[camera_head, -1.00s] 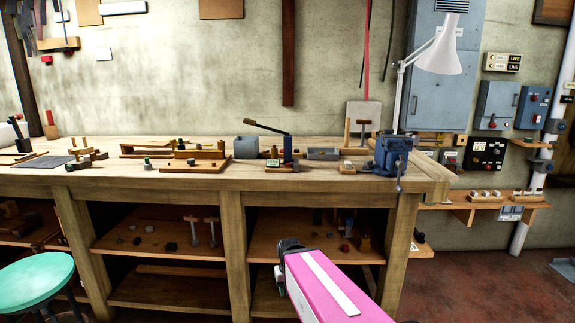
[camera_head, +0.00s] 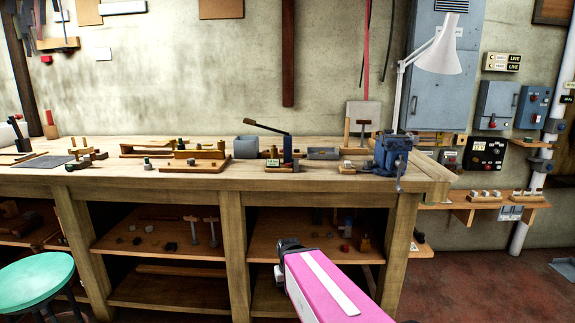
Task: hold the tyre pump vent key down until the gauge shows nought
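I cannot make out for certain which thing is the tyre pump. A blue upright device with a long dark lever (camera_head: 267,127) stands on the workbench (camera_head: 120,182), right of the middle. It has a wooden base and a small green-lit part (camera_head: 272,162) at its front. No vent key or gauge reading is legible at this size. My pink arm reaches up from the bottom edge, in front of the lower shelves. Its dark end (camera_head: 288,246) is below the bench top and apart from everything on it. My gripper's fingers cannot be made out.
A blue vice (camera_head: 393,152) sits at the bench's right end, with a white lamp (camera_head: 440,52) above it. A grey box (camera_head: 246,147) stands left of the lever device. A black control panel (camera_head: 488,153) is on the right wall. A green stool (camera_head: 37,277) stands at the lower left.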

